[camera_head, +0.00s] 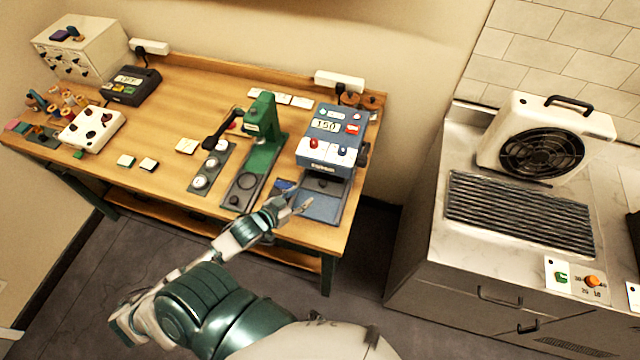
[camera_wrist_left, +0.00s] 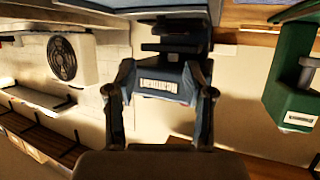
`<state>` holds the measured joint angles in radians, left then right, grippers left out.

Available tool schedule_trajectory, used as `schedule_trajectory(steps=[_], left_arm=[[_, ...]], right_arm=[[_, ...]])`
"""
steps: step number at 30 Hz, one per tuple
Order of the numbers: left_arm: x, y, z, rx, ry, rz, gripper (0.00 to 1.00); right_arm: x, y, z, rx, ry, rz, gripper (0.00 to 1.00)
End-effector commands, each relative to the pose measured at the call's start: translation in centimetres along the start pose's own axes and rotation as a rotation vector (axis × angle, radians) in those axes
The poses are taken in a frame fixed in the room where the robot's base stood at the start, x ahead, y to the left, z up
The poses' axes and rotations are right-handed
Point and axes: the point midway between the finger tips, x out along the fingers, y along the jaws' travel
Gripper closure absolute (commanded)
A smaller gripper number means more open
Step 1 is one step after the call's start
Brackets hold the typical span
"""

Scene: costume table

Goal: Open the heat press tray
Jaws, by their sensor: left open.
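The heat press is a blue machine (camera_head: 332,135) with a 150 display, at the right end of the wooden table. A flat blue-grey tray (camera_head: 322,207) lies low at its front, by the table's front edge. My left gripper (camera_head: 298,208) is open over the tray's left part; I cannot tell whether it touches it. In the left wrist view, which is upside down, my open fingers (camera_wrist_left: 160,115) show with the press's blue head (camera_wrist_left: 168,82) seen between them. The tray's blue surface (camera_wrist_left: 140,5) shows at the top edge there. My right gripper is not in view.
A green lever press (camera_head: 258,145) stands just left of the heat press. A dark plate with round dials (camera_head: 208,168) lies farther left. A marble-topped counter with a fan heater (camera_head: 545,140) stands to the right, across a gap.

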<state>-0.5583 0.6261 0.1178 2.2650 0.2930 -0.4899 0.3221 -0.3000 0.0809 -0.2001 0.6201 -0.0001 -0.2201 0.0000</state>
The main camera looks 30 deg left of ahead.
Motion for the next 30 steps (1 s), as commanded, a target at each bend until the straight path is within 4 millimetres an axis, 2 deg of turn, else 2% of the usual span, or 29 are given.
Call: schedule_trajectory(steps=[1, 6, 13, 18, 27, 30], left_arm=[[1.3, -0.1, -0.1, -0.001, 0.003, -0.002, 0.47], [5.2, -0.1, -0.1, 0.0, 0.001, -0.001, 0.47], [9.2, -0.1, 0.0, -0.001, 0.0, -0.001, 0.47], [10.5, 0.0, 0.1, 0.001, -0.002, -0.001, 0.47], [10.7, 0.0, 0.1, 0.001, -0.002, -0.001, 0.47], [10.7, 0.0, 0.1, 0.001, -0.002, -0.001, 0.72]], right_arm=[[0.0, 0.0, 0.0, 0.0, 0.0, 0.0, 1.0], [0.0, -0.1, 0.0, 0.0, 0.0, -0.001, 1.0], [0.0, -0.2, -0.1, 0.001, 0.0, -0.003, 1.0], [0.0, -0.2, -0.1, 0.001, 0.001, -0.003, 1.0], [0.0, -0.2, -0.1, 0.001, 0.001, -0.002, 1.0], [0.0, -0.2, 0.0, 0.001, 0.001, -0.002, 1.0]])
